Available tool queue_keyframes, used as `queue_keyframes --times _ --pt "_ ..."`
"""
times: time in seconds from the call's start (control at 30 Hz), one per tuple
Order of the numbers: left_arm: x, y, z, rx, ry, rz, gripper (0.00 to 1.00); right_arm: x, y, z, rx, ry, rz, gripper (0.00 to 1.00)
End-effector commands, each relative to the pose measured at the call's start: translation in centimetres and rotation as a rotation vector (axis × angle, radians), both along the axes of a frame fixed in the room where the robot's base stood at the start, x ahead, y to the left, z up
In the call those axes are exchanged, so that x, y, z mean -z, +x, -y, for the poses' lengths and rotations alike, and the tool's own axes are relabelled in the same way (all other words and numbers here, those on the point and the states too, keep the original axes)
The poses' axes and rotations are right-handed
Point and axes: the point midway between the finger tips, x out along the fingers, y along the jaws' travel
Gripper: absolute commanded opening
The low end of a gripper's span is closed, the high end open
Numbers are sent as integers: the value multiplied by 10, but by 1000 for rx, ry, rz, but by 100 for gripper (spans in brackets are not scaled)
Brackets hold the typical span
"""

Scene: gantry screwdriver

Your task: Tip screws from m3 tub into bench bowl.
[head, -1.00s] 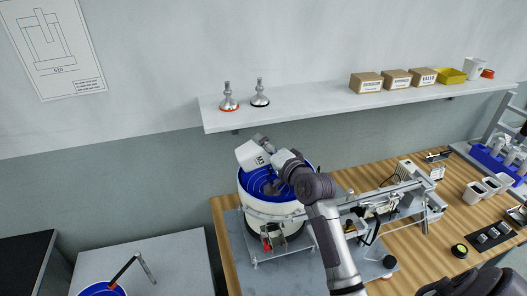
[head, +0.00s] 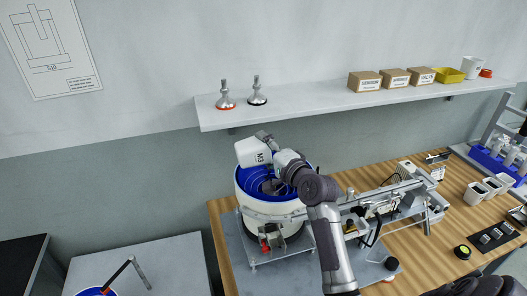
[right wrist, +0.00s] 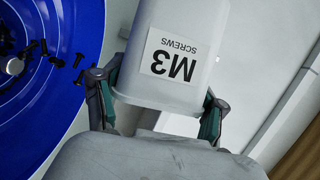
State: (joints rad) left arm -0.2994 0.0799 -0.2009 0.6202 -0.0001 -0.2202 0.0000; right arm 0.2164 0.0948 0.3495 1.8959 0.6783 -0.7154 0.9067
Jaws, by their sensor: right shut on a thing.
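The white M3 tub (head: 249,151) is tilted above the blue-lined bench bowl (head: 247,190). In the right wrist view the tub (right wrist: 205,30) shows its "M3 SCREWS" label upside down; its mouth is out of sight. My right gripper (head: 274,158) is shut on the tub, with a finger on each side in the right wrist view (right wrist: 155,100). Several dark screws (right wrist: 58,62) lie in the blue bowl, left of the tub in that view. I cannot tell whether screws are still in the tub. My left gripper is not in view.
A wall shelf (head: 300,112) with boxes and two metal-topped pieces runs behind the bowl. A gantry mechanism (head: 395,200) stands close right of it. A side table (head: 140,262) at lower left bears another blue bowl (head: 92,292) and a rod-like tool (head: 122,270).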

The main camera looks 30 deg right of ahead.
Motion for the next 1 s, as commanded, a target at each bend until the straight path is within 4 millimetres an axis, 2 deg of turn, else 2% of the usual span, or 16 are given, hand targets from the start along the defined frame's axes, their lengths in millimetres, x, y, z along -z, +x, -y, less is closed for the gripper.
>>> queue_keyframes --times 0.13,0.7,1.0 --pt "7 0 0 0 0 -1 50 0 0 1 0 39 15 30" --pt "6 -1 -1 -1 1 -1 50 -1 -4 19 1 547 134 30" --pt "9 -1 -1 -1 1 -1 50 1 -6 25 0 727 177 30"
